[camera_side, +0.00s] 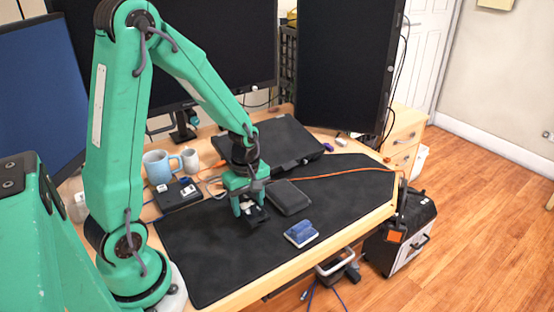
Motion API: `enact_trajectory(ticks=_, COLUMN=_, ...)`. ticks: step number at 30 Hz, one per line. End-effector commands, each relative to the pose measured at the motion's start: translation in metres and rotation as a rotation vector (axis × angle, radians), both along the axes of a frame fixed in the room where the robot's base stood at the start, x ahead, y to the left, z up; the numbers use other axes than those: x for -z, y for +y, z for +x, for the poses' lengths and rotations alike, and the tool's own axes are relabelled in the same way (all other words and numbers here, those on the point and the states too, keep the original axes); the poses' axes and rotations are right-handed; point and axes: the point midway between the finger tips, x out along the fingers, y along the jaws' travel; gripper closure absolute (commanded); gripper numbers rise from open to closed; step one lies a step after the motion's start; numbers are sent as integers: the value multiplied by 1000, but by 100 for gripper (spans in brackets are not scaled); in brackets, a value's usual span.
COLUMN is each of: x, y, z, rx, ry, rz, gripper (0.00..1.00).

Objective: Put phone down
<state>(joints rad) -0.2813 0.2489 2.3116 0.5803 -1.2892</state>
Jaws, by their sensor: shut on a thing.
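My gripper (254,215) is low over the black desk mat (205,255), pointing down. Its jaws are shut on a small dark thing, which is hard to tell apart from the dark fingertips and the mat. No other thing in view is clearly a phone, so this may be the phone. I cannot tell whether it touches the mat.
A black case (289,197) lies just right of my gripper, and a blue-and-white block (301,233) lies in front of it. A closed laptop (270,145), a black box (178,196), and mugs (160,165) stand behind. The front-left mat is clear.

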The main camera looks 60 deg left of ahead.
Motion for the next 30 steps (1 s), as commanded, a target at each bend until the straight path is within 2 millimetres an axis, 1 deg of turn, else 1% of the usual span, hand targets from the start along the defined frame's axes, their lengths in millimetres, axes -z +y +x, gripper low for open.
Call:
enact_trajectory(ticks=6, x=22, y=0, z=-1, rx=0, ry=4, rz=-1, gripper=74)
enact_trajectory(ticks=10, x=31, y=0, z=0, rx=0, ry=2, rz=-1, gripper=74)
enact_trajectory(ticks=25, x=36, y=0, z=0, rx=0, ry=0, rz=0, gripper=74)
enact_trajectory(ticks=26, x=37, y=0, z=0, rx=0, ry=1, rz=0, gripper=44)
enact_trajectory(ticks=27, x=36, y=0, z=0, rx=0, ry=0, rz=0, gripper=36)
enact_trajectory(ticks=29, x=36, y=0, z=0, rx=0, ry=0, rz=0, gripper=24)
enact_trajectory(ticks=30, x=36, y=0, z=0, rx=0, ry=0, rz=0, gripper=24)
